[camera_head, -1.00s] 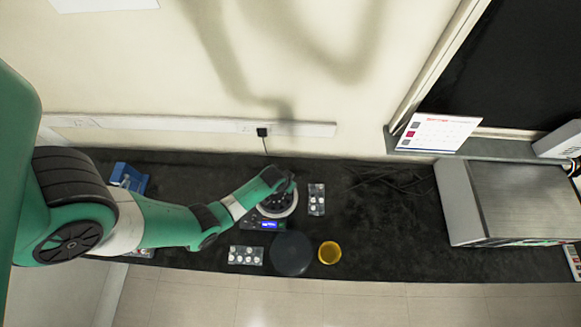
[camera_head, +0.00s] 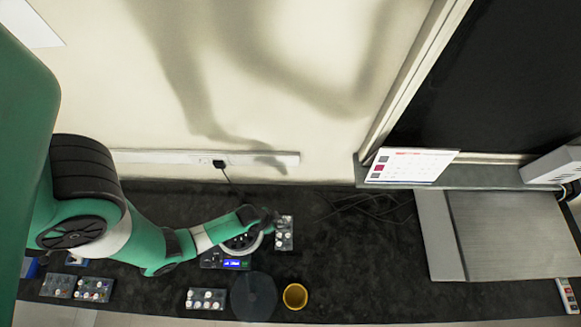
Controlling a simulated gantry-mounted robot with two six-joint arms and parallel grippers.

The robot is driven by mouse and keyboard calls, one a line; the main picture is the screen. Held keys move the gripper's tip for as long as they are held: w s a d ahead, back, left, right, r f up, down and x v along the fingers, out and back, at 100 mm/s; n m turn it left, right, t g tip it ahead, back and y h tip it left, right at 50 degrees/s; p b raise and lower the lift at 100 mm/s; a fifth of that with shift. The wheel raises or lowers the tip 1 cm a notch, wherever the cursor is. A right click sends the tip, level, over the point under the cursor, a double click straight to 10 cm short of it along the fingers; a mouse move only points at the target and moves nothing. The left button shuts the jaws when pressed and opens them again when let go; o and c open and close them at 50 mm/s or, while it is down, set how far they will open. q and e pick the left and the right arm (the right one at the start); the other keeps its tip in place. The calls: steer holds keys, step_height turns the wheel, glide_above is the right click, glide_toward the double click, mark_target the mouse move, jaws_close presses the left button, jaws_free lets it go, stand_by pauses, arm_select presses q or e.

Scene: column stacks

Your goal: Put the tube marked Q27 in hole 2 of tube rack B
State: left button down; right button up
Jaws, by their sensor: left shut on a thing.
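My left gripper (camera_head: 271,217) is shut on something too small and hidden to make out. It is at the upper left of a small grey rack (camera_head: 284,233) with several white round tops. I cannot tell whether it touches that rack. Another rack (camera_head: 207,299) with white tops lies near the front edge. Two more racks, one grey (camera_head: 57,286) and one with coloured tops (camera_head: 93,289), lie at the left. No rack letter, hole number or tube mark, such as Q27, is legible. My right gripper is not in view.
A round device with a lit blue display (camera_head: 237,264) stands under my left forearm. A dark round disc (camera_head: 254,296) and a yellow cup (camera_head: 295,296) stand in front. A large grey box (camera_head: 505,235) fills the right. The dark mat (camera_head: 350,260) is clear right of centre.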

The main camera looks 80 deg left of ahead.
arm_select(q)
steer(key=f+b, duration=0.4)
steer(key=shift+s, duration=0.2)
stand_by(0.3)
stand_by(0.8)
steer(key=shift+f+b, duration=0.45)
steer(key=shift+f, duration=0.25)
stand_by(0.7)
steer(key=shift+f+b, duration=0.8)
steer(key=shift+f, duration=0.05)
steer(key=shift+c, duration=2)
jaws_free()
